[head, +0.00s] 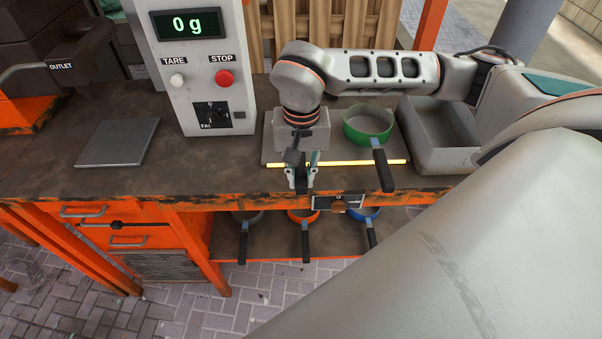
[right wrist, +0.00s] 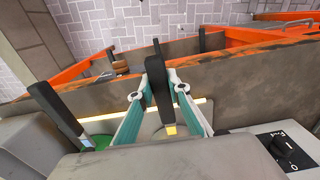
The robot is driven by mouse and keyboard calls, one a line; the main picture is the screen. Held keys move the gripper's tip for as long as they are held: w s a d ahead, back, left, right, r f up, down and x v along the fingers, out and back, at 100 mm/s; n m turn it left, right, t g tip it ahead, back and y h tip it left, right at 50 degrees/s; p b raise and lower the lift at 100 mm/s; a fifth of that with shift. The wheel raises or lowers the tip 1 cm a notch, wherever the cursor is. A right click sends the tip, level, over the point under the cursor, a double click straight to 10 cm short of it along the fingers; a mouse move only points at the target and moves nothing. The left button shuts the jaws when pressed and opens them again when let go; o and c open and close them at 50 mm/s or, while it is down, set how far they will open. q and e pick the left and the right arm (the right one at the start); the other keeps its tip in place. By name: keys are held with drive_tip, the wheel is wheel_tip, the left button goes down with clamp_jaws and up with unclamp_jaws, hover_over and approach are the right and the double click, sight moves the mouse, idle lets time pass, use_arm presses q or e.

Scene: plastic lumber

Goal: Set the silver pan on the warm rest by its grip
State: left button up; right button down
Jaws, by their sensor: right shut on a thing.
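My right gripper (head: 301,180) is shut on a black pan handle (right wrist: 158,88), which stands between its two fingers in the right wrist view. Only a small pale part of that pan (right wrist: 160,135) shows behind the fingers; in the head view my wrist hides it. It appears to be the silver pan. The warm rest (head: 345,162) is a grey plate with a glowing yellow strip along its front. The pan is at the left part of this rest; whether it touches is hidden. My left gripper is not in view.
A green pan (head: 368,124) stands on the right part of the rest, its handle pointing forward. A grey bin (head: 450,140) is to the right. The scale post (head: 200,70) reads 0 g, with a bare plate (head: 117,143) on its left. Pans, including an orange one (head: 303,214), sit below.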

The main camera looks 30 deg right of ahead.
drive_tip(key=shift+f, duration=0.4)
drive_tip(key=c, duration=1.8)
unclamp_jaws()
wheel_tip(320, 180, up, 12)
drive_tip(key=shift+r, duration=0.1)
